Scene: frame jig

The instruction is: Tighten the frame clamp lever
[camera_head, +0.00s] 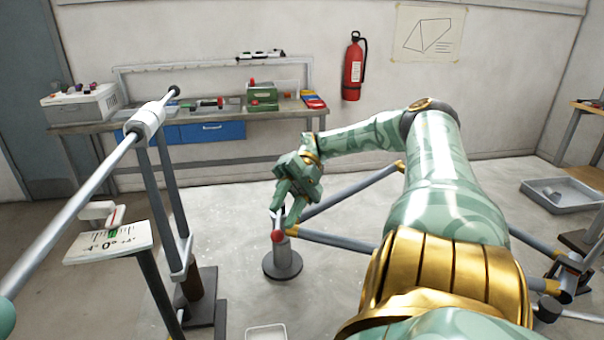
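The clamp lever (277,222) is a short pale handle with a red knob (278,236) at its lower end. It sits at the top of a dark grey cylindrical post (283,262) with a round base on the floor. My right gripper (276,208) points down right at the top of the lever, with its fingers very close to it or touching it. The fingers are small and overlap the lever, so I cannot tell whether they are closed on it. My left gripper is out of view; only a sliver of green shows at the left edge.
A long grey tube (88,190) runs through a white collar (145,120) on the left. Beside it stands a tilted gauge plate (108,243). Grey frame tubes (345,196) lie right of the post. A workbench (90,124) lines the back wall. A grey tray (562,205) is at right.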

